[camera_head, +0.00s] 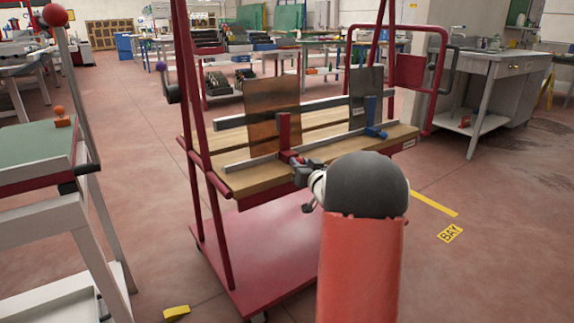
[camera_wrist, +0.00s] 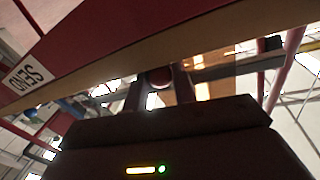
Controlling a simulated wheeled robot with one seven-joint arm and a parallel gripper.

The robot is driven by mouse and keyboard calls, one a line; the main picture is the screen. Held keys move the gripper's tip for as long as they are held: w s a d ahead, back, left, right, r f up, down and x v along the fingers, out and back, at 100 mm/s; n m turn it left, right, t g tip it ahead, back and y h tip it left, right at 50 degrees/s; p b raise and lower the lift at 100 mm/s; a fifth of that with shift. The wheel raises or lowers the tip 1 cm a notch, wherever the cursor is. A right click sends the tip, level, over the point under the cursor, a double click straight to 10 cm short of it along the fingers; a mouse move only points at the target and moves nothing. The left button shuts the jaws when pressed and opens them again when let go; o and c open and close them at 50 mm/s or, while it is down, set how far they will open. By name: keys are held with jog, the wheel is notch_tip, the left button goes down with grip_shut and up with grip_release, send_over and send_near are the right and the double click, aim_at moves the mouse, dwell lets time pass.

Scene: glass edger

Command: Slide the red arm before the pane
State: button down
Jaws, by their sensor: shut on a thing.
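The red arm (camera_head: 284,130) stands upright on the metal rail (camera_head: 250,163) along the front of the wooden trolley shelf. In the head view it overlaps the right part of the amber pane (camera_head: 262,108), which stands upright behind the rail. My gripper (camera_head: 298,164) is at the foot of the red arm, shut on its red front part. In the wrist view, a round red end (camera_wrist: 160,78) shows between the fingers of my gripper (camera_wrist: 161,92). My own wrist hides part of the grip in the head view.
A blue arm (camera_head: 373,118) stands farther right on the same rail, before a dark grey pane (camera_head: 365,97). Red trolley posts (camera_head: 192,100) rise at the left. A green-topped bench (camera_head: 35,145) stands at the far left. Open floor lies right of the trolley.

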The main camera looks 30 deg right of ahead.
jog(key=shift+d, duration=0.45)
jog(key=c, duration=1.1)
grip_release()
jog(key=shift+c, duration=0.2)
jog(key=s+a, duration=0.1)
jog(key=s, duration=0.6)
jog(key=shift+s+a, duration=0.15)
jog(key=shift+s, duration=0.25)
